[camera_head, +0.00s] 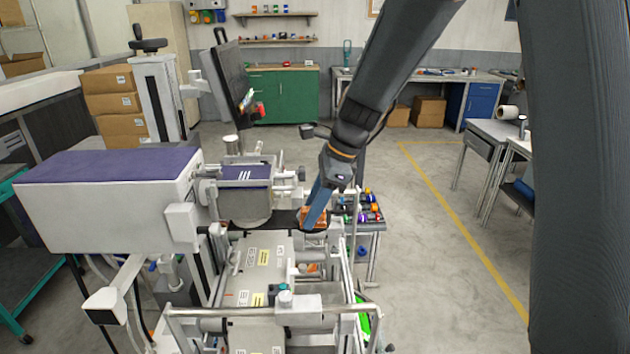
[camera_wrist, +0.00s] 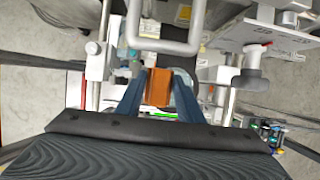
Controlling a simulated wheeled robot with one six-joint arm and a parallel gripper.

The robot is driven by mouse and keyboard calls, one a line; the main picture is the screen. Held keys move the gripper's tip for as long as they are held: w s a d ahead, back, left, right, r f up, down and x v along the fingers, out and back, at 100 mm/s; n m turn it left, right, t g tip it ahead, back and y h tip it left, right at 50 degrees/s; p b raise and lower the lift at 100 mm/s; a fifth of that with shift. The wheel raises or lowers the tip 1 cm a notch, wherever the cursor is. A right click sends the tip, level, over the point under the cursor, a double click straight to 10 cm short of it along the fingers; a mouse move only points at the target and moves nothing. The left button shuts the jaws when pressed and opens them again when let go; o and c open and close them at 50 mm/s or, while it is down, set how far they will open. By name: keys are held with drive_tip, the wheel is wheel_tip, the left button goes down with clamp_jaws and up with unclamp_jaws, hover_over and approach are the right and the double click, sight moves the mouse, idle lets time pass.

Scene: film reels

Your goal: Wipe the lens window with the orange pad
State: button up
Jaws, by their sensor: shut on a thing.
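My gripper (camera_head: 320,203) is shut on the orange pad (camera_head: 314,219), holding it over the white machine, near the right end of a dark flat part. In the wrist view the orange pad (camera_wrist: 159,88) sits between the two blue fingers of my gripper (camera_wrist: 159,92). Whether the pad touches anything below it cannot be told. I cannot make out the lens window for certain in either view; the pad and fingers may hide part of the area.
The white machine (camera_head: 110,200) with a purple top fills the left and front. A metal rail (camera_head: 260,311) runs across its front. Colourful spools (camera_head: 370,210) stand on a small table just right of the pad. The floor (camera_head: 440,270) at right is clear.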

drive_tip(key=shift+s+r, duration=0.15)
drive_tip(key=shift+s, duration=0.2)
wheel_tip(320, 180, up, 7)
drive_tip(key=shift+w+r, duration=0.1)
drive_tip(key=shift+r, duration=0.3)
drive_tip(key=shift+d, duration=0.1)
idle(0.4)
